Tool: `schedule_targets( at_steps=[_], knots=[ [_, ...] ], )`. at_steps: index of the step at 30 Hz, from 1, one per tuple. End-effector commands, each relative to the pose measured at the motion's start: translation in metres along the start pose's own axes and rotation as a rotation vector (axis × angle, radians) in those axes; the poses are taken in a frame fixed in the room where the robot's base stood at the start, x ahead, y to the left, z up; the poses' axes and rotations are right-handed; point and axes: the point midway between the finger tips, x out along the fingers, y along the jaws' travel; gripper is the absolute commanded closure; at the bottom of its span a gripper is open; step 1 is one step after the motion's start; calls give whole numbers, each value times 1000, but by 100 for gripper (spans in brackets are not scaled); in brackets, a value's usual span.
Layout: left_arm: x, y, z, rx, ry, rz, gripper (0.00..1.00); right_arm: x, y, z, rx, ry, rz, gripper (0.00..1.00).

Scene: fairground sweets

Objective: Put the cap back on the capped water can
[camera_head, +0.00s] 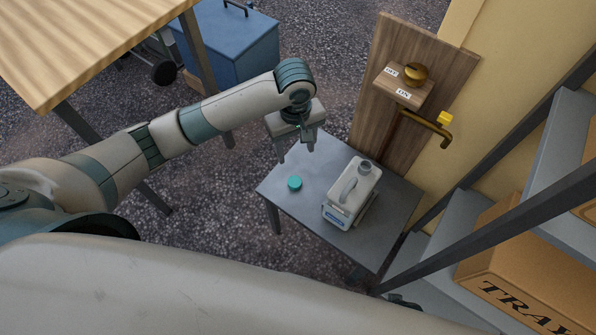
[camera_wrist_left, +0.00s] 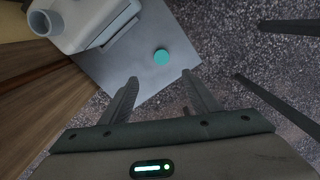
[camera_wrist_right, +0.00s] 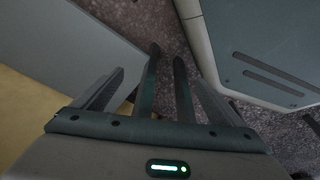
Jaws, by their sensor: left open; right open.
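The white water can (camera_head: 351,193) stands upright on a small grey table, its open neck (camera_head: 366,166) at the far end with no cap on it. The teal cap (camera_head: 295,183) lies on the table to the left of the can. In the left wrist view the cap (camera_wrist_left: 161,57) is beyond my fingertips and the can (camera_wrist_left: 85,22) is at the upper left. My left gripper (camera_head: 296,150) is open and empty, above the table's far left edge, apart from cap and can. My right gripper (camera_wrist_right: 168,70) is open and empty in its wrist view; neither can nor cap shows there.
The grey table (camera_head: 385,231) is otherwise bare. At the right are metal shelves with an orange tray box (camera_head: 530,265). A blue cooler (camera_head: 240,45) stands at the back left.

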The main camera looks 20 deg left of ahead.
Motion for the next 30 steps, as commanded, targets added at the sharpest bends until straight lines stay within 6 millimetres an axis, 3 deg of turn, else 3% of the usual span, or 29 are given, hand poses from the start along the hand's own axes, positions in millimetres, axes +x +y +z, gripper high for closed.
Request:
schedule_targets(
  at_steps=[11, 16, 30],
  knots=[
    [0, 0, -1, -3, 1, -2, 44, 0, 0, 0, 0, 0, 0, 8],
    [10, 0, -1, -4, 1, -3, 44, -1, 0, -2, 0, 3, 0, 8],
    [88, -1, -1, -4, 1, -4, 44, -16, -1, -18, -2, 8, 0, 8]
  ],
)
